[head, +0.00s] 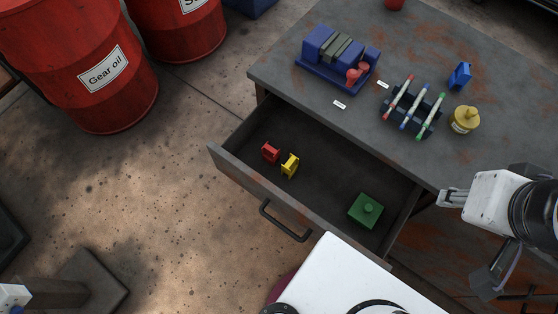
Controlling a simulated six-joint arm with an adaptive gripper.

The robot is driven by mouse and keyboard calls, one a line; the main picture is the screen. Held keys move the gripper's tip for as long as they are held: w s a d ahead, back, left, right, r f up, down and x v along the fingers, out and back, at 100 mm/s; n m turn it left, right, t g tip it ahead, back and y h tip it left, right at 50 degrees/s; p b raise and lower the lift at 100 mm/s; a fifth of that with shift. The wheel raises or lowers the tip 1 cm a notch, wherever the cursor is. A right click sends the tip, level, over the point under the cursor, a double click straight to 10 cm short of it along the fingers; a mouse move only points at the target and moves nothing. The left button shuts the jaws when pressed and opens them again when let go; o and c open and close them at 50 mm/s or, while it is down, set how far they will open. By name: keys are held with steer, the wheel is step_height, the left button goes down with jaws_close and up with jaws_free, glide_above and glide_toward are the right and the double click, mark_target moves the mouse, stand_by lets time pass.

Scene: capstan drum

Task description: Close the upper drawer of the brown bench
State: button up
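The bench (300,88) is a dark grey, rust-stained top in the head view. Its upper drawer (262,196) is pulled well out toward the lower left. The dark bar handle (284,222) is on its front. Inside lie a red piece (270,152), a yellow piece (290,165) and a green block with a knob (366,210). My gripper (451,198) is at the right, beside the drawer's right end and apart from the handle. Its grey fingers are small here, and I cannot tell whether they are open or shut.
On the bench top stand a blue vise (325,58), a rack of markers (410,110), a yellow bottle (464,120) and a blue clip-like item (460,76). Red oil drums (85,65) stand at upper left. The floor left of the drawer is clear.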

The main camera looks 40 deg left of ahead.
steer(key=a+f+n+g, duration=0.3)
steer(key=a+f+n, duration=0.25)
steer(key=a, duration=0.35)
steer(key=n+t+h, duration=0.1)
steer(key=n+h, duration=0.4)
steer(key=n, duration=0.5)
glide_toward(282, 227)
steer(key=shift+s+a+m, duration=0.1)
steer(key=shift+m, duration=0.15)
steer(key=shift+f, duration=0.2)
steer(key=shift+x, duration=3.75)
